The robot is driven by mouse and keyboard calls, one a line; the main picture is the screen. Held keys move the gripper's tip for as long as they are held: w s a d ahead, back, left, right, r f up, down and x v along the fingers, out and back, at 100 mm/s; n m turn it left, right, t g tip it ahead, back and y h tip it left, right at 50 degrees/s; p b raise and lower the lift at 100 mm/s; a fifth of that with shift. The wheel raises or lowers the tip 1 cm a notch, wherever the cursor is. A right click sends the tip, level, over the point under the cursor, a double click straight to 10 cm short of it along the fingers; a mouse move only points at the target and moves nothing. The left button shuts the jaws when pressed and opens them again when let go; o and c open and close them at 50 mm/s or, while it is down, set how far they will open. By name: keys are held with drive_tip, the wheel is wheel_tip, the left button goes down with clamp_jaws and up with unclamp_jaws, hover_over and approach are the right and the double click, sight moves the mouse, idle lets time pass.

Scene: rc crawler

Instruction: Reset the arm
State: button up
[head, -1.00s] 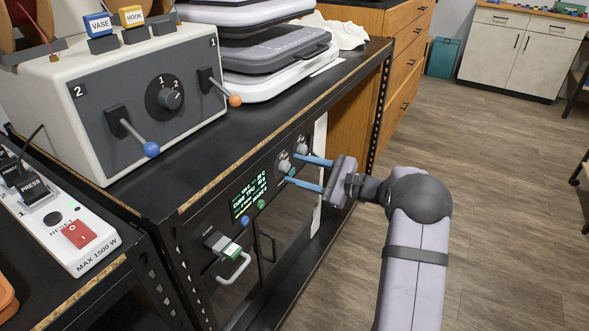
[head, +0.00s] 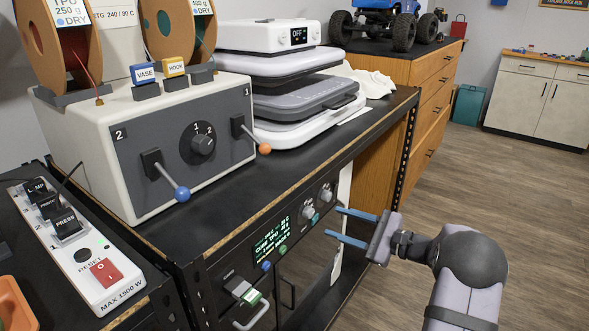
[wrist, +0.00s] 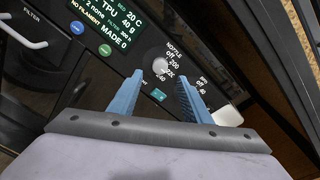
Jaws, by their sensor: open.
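My gripper (head: 334,222) is open and empty, its two blue fingers pointing left at the printer's front panel. In the head view the fingertips are just right of the two round knobs, the lower knob (head: 307,212) and the upper knob (head: 325,194), and look apart from them. The wrist view shows my gripper (wrist: 157,85) with the nozzle knob (wrist: 160,66) visible beyond and between the fingertips. The lit screen (wrist: 104,20) reads TPU, 40 g, NO FILAMENT and MADE 0. A teal button (wrist: 158,95) is seen between the fingers.
A grey-white box (head: 185,150) with blue- and orange-tipped levers stands on the black bench. Left of it is a power strip (head: 80,245) with a red switch (head: 103,272). A white handle (head: 252,318) sticks out at the lower front. Open floor (head: 470,170) lies to the right.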

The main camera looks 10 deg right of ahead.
drive_tip(key=s+a+f+n+g+h, duration=0.1)
drive_tip(key=s+f+n+g+h, duration=0.1)
drive_tip(key=s+f+g, duration=0.5)
drive_tip(key=s+f+n+h, duration=0.2)
drive_tip(key=s+f, duration=0.3)
drive_tip(key=f, duration=0.6)
drive_tip(key=s+a+f+n+g+h, duration=0.1)
drive_tip(key=s+n+g+h, duration=0.8)
drive_tip(key=s, duration=1.5)
drive_tip(key=w+a+r+n+t+y, duration=0.1)
drive_tip(key=w+a+r+n+t, duration=0.25)
drive_tip(key=a+r+n, duration=0.35)
wheel_tip(320, 180, up, 32)
drive_tip(key=s+p, duration=0.1)
drive_tip(key=p, duration=3.1)
drive_tip(key=shift+p, duration=0.4)
